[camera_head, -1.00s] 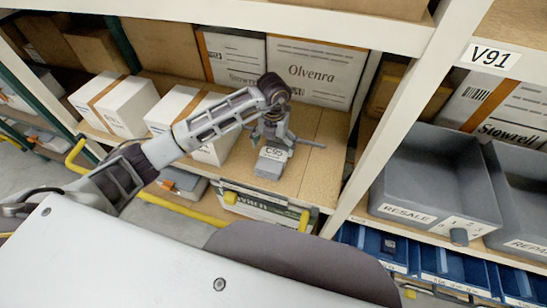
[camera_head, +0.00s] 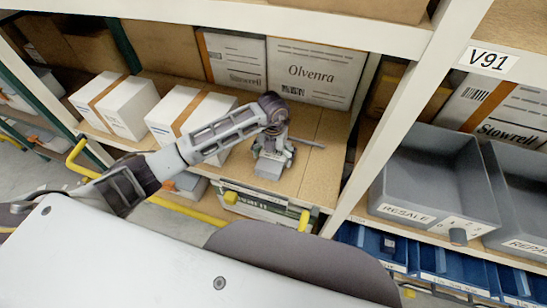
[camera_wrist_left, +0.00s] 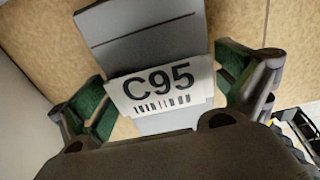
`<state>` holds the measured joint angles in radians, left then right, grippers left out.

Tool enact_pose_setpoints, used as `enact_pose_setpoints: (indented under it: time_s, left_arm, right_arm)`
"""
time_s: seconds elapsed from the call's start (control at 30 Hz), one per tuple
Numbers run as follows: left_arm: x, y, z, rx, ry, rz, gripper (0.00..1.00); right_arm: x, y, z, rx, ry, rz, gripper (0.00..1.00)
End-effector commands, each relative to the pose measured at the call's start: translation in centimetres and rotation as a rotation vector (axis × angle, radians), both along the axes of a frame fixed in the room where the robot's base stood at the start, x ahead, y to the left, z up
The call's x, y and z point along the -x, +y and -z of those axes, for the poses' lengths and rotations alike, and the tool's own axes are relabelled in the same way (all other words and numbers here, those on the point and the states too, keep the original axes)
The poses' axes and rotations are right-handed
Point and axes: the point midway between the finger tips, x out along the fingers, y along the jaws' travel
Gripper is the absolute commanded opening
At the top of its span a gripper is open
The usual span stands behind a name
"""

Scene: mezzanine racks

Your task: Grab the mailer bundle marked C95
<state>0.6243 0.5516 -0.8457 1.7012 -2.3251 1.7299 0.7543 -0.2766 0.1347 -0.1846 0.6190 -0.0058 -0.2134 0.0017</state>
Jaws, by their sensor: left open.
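The grey mailer bundle (camera_wrist_left: 145,35) lies on the wooden shelf, with a white label reading C95 (camera_wrist_left: 160,88) across it in the left wrist view. In the head view the bundle (camera_head: 269,169) shows just below my left gripper (camera_head: 273,152), which partly covers it. My left gripper also shows in the left wrist view (camera_wrist_left: 170,88), open, with one green-padded finger on each side of the bundle. A gap of shelf shows beside the right finger; whether the left finger touches cannot be told. My right gripper is not in view.
White boxes with tan bands (camera_head: 115,105) stand left on the shelf (camera_head: 317,170). Large Olvenra (camera_head: 316,72) and Stowrell cartons stand behind. A rack upright (camera_head: 395,110) and a grey RESALE bin (camera_head: 440,175) are to the right. A thin dark rod lies right of the gripper.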

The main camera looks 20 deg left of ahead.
Motion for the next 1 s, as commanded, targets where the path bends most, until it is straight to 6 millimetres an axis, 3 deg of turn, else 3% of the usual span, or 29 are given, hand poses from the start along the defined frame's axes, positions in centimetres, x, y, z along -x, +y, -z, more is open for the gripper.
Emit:
enact_pose_setpoints:
  time_s: [0.3,0.63,1.0]
  left_arm:
    - [0.00,0.00,-0.04,0.000,0.000,0.000,1.00]
    - [0.00,0.02,-0.05,0.000,0.000,0.000,0.59]
    - [-0.06,0.02,-0.51,0.000,-0.001,0.000,0.59]
  right_arm:
    - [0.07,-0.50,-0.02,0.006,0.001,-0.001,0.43]
    - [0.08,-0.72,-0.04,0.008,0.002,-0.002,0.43]
    - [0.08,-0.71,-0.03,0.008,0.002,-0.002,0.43]
